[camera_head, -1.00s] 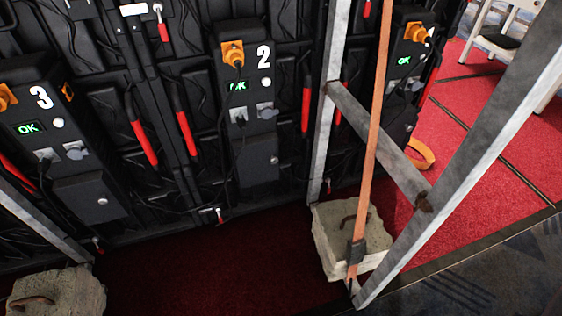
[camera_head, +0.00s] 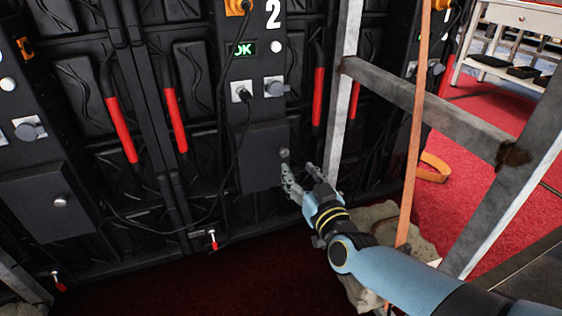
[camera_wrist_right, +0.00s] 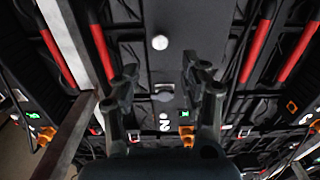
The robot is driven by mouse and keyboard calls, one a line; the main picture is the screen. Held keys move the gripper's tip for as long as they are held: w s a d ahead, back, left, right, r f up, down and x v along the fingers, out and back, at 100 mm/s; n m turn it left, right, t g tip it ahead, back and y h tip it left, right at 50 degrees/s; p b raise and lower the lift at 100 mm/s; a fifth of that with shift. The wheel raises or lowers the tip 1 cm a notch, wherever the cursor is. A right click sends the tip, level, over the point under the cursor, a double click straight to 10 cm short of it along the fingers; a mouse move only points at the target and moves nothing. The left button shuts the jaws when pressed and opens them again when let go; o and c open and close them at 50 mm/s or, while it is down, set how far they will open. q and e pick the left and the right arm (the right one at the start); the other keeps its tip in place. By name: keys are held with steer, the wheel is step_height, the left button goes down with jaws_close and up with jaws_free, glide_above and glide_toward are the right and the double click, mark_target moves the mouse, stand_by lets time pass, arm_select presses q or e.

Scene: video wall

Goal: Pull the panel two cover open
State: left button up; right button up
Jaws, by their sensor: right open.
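The panel two cover (camera_head: 258,165) is a dark flap low on the box marked 2, below its socket and grey switch. It lies flat against the box and looks closed. Its round grey knob (camera_head: 284,153) sits near its right edge. In the right wrist view the cover (camera_wrist_right: 182,22) and bright knob (camera_wrist_right: 160,42) lie beyond the fingertips. My right gripper (camera_head: 298,170) is open and empty, just in front of and below the knob; I see no contact. It also shows in the right wrist view (camera_wrist_right: 160,70), its fingers spread either side of the knob's line. My left gripper is out of view.
A metal frame post (camera_head: 345,90) and crossbar (camera_head: 425,105) stand close right of the cover, with an orange strap (camera_head: 414,150). A black cable (camera_head: 240,140) hangs past the cover's left side. Red handles (camera_head: 318,97) flank the box.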

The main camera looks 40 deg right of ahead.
mark_target(285, 153)
steer(key=b+x, duration=0.2)
steer(key=x, duration=0.5)
steer(key=shift+w+f, duration=0.2)
steer(key=shift+w, duration=0.15)
steer(key=shift+w+d+r, duration=0.1)
steer(key=shift+w+d, duration=0.1)
steer(key=shift+w, duration=0.25)
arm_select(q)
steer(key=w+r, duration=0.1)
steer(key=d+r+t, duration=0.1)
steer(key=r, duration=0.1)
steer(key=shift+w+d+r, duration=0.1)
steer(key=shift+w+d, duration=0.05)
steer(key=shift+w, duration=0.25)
arm_select(e)
jaws_close()
